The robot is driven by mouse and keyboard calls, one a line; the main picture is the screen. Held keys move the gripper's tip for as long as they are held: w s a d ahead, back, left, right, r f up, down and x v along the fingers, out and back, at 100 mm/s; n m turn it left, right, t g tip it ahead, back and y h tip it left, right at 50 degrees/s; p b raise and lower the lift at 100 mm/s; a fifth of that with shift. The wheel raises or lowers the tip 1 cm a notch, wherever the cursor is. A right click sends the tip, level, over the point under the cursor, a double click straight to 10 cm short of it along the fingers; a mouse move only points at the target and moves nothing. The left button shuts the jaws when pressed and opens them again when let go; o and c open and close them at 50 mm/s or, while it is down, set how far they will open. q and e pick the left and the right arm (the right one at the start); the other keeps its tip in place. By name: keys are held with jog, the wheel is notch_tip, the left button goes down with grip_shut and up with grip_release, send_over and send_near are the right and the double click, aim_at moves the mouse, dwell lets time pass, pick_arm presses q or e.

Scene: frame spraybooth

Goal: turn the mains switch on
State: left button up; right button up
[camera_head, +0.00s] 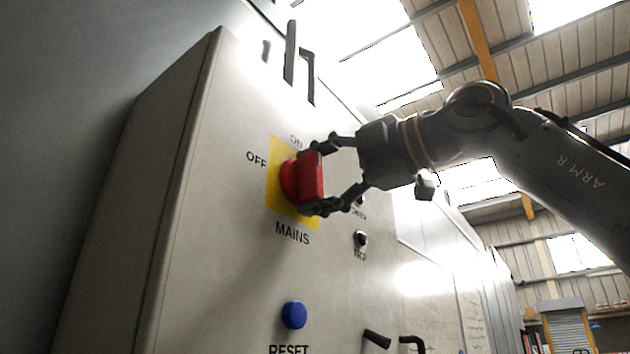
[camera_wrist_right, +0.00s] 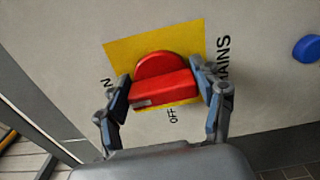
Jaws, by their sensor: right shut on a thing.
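The mains switch is a red rotary knob (camera_head: 290,180) on a yellow plate (camera_head: 274,200) on the grey cabinet front, with ON above, OFF at left and MAINS below. Its raised grip bar stands about upright, in line with the ON label. My right gripper (camera_head: 313,178) is shut on this bar, one finger at its upper end and one at its lower end. In the right wrist view the knob (camera_wrist_right: 160,66) sits between the fingers (camera_wrist_right: 164,86), its bar running from the ON side to the MAINS side. A small grey mark shows near the bar's ON end. My left gripper is out of view.
Below the switch is a blue RESET button (camera_head: 294,315). Two small dark controls sit to the right, the lower one (camera_head: 361,239) clear of my gripper. Dark handles stick out at the top (camera_head: 291,52) and bottom right (camera_head: 376,339) of the cabinet.

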jog(key=shift+m, duration=0.4)
jog(key=o, duration=1.2)
jog(key=shift+w, duration=0.1)
jog(key=shift+c, duration=0.2)
jog(key=v, duration=1.2)
jog(key=shift+d, duration=0.1)
jog(key=shift+f, duration=0.1)
